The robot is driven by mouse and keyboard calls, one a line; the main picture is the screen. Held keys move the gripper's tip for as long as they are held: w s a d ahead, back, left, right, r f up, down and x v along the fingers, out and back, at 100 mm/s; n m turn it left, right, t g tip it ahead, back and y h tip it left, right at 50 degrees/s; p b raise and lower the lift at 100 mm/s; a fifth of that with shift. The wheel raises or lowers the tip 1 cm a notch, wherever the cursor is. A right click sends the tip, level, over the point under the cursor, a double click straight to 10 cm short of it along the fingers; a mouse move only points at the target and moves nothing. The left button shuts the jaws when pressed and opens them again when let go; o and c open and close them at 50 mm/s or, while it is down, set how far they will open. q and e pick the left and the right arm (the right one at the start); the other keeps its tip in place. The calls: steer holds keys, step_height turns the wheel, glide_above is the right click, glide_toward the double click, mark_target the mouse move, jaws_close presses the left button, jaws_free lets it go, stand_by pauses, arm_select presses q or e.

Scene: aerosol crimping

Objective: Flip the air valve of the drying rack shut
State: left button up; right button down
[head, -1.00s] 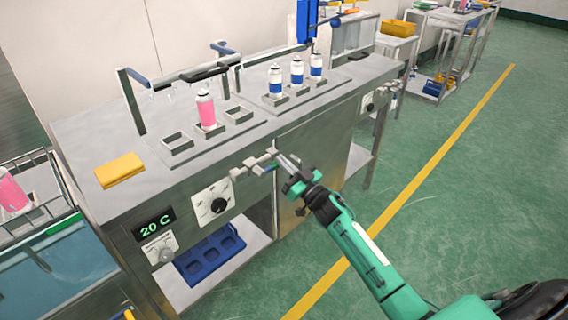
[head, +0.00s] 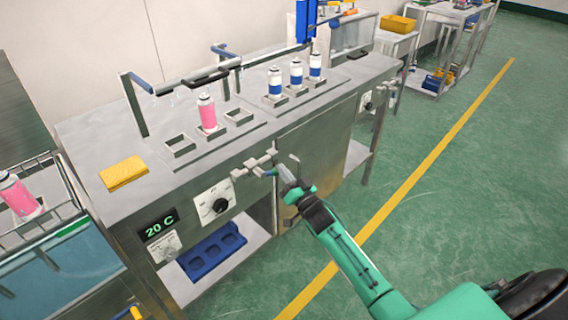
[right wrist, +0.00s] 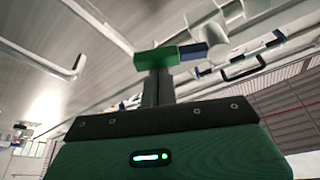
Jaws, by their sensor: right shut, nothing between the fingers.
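The air valve (head: 254,166) is a grey fitting on the front panel of the drying rack (head: 325,123), below its top edge. The right gripper is shut and empty. My left gripper is out of view.
A pink can (head: 206,112) and several white-and-blue cans stand in sockets on the rack top. A yellow sponge (head: 124,173) lies at the left. A round dial (head: 213,204) sits left of the valve, and a cabinet handle (head: 295,159) sits just right. The green floor at right is clear.

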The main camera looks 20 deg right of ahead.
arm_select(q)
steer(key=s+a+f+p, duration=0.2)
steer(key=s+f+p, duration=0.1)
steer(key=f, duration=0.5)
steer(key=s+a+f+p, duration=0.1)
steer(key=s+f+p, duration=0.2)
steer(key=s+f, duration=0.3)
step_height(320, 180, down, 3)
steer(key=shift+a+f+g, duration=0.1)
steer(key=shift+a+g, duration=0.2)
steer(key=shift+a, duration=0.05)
arm_select(e)
steer(key=s+a+f+m+g+h, duration=0.1)
steer(key=a+f+m, duration=0.4)
steer(key=m, duration=0.8)
steer(key=g+h, duration=0.1)
steer(key=h, duration=0.1)
steer(key=shift+s+m+g+h, duration=0.3)
steer(key=shift+s+m, duration=0.05)
steer(key=shift+m, duration=0.05)
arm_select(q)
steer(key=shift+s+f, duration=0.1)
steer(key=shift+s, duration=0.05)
arm_select(e)
steer(key=shift+f, duration=0.1)
